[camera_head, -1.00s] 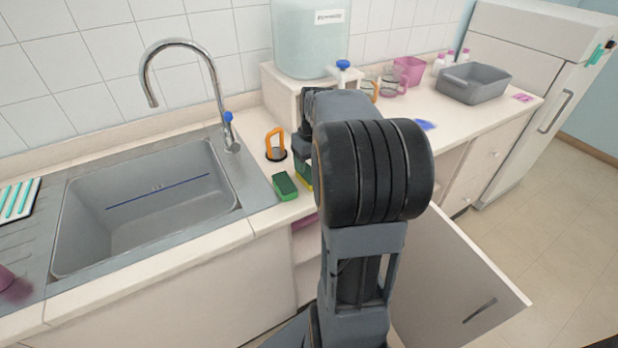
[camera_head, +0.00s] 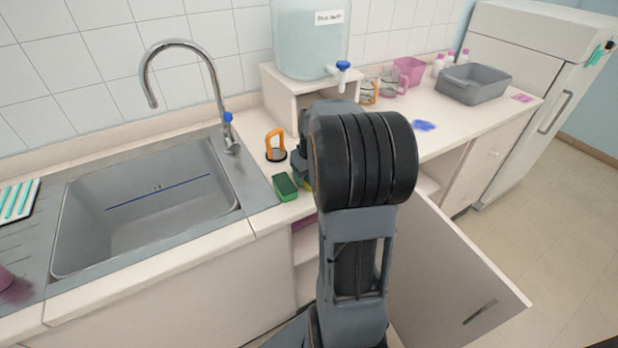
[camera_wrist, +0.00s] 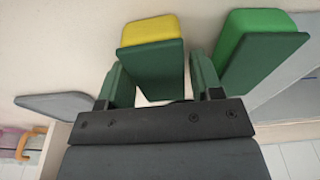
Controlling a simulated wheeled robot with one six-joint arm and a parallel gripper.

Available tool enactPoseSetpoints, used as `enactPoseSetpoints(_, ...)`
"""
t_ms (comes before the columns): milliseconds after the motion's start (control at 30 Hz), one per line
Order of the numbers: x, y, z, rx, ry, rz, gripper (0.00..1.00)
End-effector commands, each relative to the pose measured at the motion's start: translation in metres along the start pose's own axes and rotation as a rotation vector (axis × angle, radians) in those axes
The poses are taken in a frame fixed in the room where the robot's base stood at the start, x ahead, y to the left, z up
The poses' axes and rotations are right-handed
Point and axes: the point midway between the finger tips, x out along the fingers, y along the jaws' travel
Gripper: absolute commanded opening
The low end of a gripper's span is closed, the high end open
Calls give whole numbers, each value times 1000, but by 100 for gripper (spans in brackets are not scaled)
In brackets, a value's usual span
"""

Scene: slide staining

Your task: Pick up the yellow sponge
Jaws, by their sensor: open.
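The yellow sponge (camera_wrist: 150,30) has a yellow face and a dark green side. In the wrist view it is at the top centre, its green part reaching between my two fingers. In the head view only a sliver of its yellow (camera_head: 308,184) shows, the rest hidden by my arm. My gripper (camera_wrist: 160,68) is open, with one finger on each side of the sponge's near end. I cannot tell whether either finger touches it. The green sponge (camera_wrist: 263,42) lies to the right, just beyond my right finger; it also shows in the head view (camera_head: 285,187).
An orange-handled object (camera_head: 276,145) stands behind the sponges. The sink (camera_head: 150,205) is to the left. A white stand (camera_head: 300,95) with a water tank (camera_head: 310,40) is behind my arm. Cups and a grey tub (camera_head: 474,84) are to the right. A cabinet door (camera_head: 450,270) hangs open below.

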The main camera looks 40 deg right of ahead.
Motion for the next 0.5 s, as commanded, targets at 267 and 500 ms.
enactPoseSetpoints(267,3,0,1,0,0,0,60)
enactPoseSetpoints(500,5,0,1,0,0,0,60)
